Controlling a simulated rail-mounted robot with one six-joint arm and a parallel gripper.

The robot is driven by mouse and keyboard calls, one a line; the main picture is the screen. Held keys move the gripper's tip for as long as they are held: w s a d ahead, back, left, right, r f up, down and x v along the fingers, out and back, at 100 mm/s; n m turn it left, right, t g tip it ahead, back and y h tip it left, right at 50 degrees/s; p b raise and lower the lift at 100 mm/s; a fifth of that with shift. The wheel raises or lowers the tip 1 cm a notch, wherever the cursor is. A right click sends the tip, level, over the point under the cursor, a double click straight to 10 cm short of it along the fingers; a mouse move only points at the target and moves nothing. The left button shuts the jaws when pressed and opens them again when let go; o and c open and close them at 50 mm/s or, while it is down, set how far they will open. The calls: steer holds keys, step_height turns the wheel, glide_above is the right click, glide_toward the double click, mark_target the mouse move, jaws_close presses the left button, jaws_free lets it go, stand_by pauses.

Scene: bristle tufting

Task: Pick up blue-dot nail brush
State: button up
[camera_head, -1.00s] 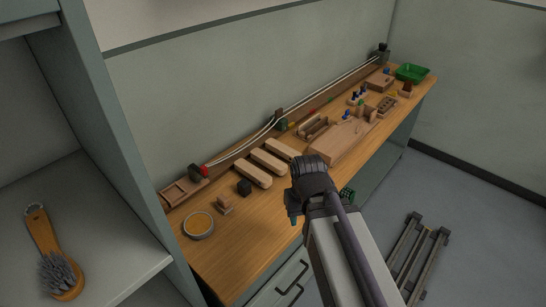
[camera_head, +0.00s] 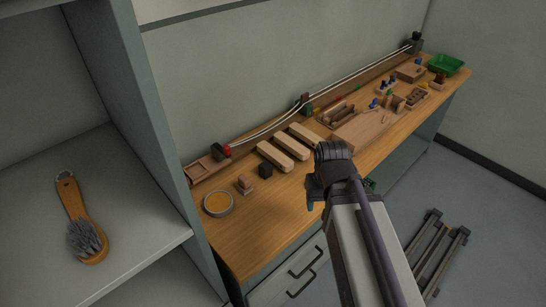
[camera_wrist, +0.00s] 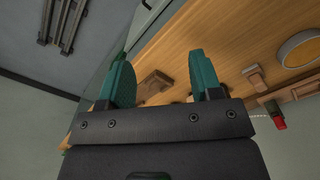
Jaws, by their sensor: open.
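No blue dot can be made out on any brush, so I cannot tell which piece is the blue-dot nail brush. Several long pale wooden blocks, one of them nearest (camera_head: 275,156), lie on the wooden bench (camera_head: 258,235), and small blue-topped pieces (camera_head: 373,103) stand farther along. My gripper is over the bench's front edge in the head view, its fingers mostly hidden by my wrist. In the wrist view, my gripper (camera_wrist: 160,62) is open, with two teal fingers apart. A brown wooden block (camera_wrist: 155,83) shows beyond the gap; nothing is held.
A green tray (camera_head: 446,64) stands far right.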

steer(key=shift+a+f, duration=0.15)
steer(key=shift+f, duration=0.05)
steer(key=n+t+y+b, duration=0.1)
steer(key=n+b, duration=0.1)
steer(key=n, duration=0.5)
glide_toward(275, 153)
steer(key=shift+w+f, duration=0.25)
steer(key=shift+f, duration=0.05)
steer(key=shift+s+f+n+b, duration=0.1)
steer(key=shift+s+n+b, duration=0.2)
steer(key=shift+n+b, duration=0.1)
steer(key=f+b, duration=0.7)
steer(key=w+a+f+b, duration=0.1)
steer(key=f+b, duration=0.2)
steer(key=f, duration=0.1)
steer(key=shift+b, duration=0.35)
steer(key=shift+r, duration=0.3)
steer(key=c, duration=0.8)
steer(key=shift+o, duration=0.2)
steer(key=shift+p, duration=0.3)
